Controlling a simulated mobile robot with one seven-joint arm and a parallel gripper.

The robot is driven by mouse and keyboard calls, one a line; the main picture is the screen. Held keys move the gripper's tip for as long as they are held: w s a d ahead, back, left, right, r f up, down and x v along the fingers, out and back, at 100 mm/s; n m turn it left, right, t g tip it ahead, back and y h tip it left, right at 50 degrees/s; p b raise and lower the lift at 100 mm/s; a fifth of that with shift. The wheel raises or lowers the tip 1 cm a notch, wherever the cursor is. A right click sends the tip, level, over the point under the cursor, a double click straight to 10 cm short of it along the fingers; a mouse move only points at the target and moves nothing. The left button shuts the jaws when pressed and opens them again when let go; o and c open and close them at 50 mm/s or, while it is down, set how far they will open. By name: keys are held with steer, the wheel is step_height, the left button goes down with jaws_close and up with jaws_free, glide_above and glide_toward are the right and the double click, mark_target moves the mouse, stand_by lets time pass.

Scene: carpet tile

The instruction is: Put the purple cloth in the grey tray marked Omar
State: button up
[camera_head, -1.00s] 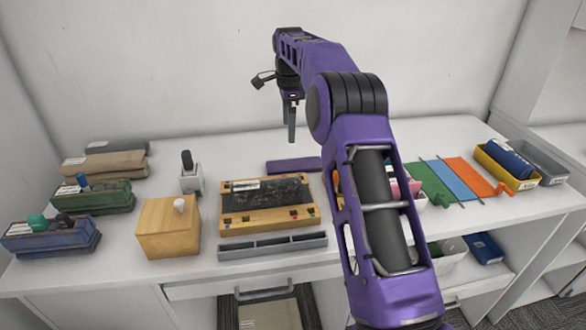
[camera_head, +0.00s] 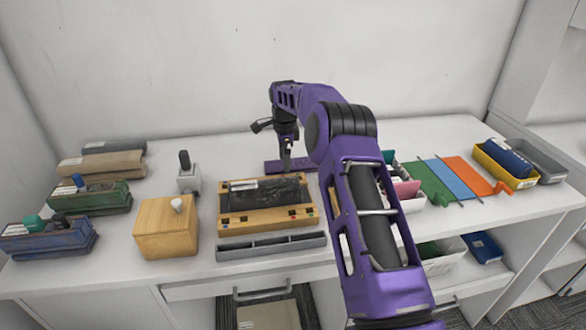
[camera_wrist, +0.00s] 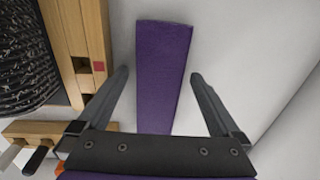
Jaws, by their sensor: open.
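The purple cloth (camera_head: 304,164) lies as a flat folded strip on the worktop, behind the wooden frame. In the wrist view the cloth (camera_wrist: 163,70) runs lengthwise between my fingers. My gripper (camera_head: 287,168) is open, pointing down at the cloth, with one finger on each side of it in the wrist view (camera_wrist: 158,74). I cannot tell how high the fingertips are above the worktop. A grey tray (camera_head: 543,161) stands at the far right, beside a yellow tray. Its label is too small to read.
The wooden frame (camera_head: 223,217) with a dark sheet stands just in front of the cloth. A long grey divided holder (camera_head: 270,246) and a wooden box (camera_head: 165,232) are nearer. The yellow tray (camera_head: 496,172) holds something blue. Coloured mats (camera_head: 450,178) lie to the right.

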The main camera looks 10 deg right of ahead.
steer(key=c, duration=1.5)
